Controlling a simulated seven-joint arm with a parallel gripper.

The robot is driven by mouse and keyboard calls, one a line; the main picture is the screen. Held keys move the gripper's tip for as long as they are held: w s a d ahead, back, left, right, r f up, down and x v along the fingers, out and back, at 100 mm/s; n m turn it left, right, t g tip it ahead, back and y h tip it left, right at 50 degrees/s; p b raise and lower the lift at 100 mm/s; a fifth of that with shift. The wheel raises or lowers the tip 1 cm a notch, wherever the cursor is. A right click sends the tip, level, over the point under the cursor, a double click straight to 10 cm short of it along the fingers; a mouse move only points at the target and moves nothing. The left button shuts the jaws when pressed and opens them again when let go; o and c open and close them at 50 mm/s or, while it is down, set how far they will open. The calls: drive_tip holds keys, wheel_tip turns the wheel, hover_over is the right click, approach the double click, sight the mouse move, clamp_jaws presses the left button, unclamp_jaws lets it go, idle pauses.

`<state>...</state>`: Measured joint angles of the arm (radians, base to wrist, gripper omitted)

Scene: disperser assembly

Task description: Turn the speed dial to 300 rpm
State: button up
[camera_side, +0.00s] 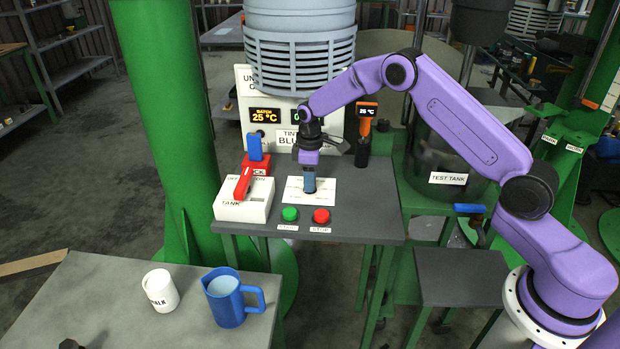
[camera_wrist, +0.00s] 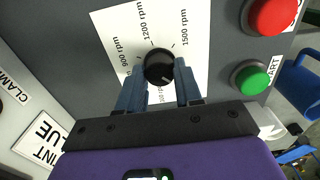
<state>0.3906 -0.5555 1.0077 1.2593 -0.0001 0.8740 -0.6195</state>
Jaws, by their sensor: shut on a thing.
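The speed dial (camera_wrist: 158,66) is a round black knob on a white scale plate (camera_wrist: 117,18) in the wrist view. The labels 900, 1200 and 1500 rpm are readable there; the 300 rpm label is not visible. A small light mark shows on the knob's near edge, towards my gripper, but I cannot tell its exact setting. My gripper (camera_wrist: 158,86) is shut on the dial, with one blue finger on each side. In the side view my gripper (camera_side: 309,187) points down onto the white plate (camera_side: 325,194) and hides the dial.
The green START button (camera_side: 290,214) and red STOP button (camera_side: 321,216) sit just in front of the plate. A white box with a red lever (camera_side: 243,183) stands to the left.

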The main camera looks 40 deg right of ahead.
drive_tip(key=shift+m, duration=0.3)
drive_tip(key=m, duration=0.4)
drive_tip(key=shift+m, duration=0.3)
drive_tip(key=m, duration=0.5)
drive_tip(key=shift+m, duration=0.3)
drive_tip(key=o, duration=1)
drive_tip(key=shift+o, duration=0.2)
wheel_tip(320, 180, up, 18)
drive_tip(key=shift+f, duration=0.25)
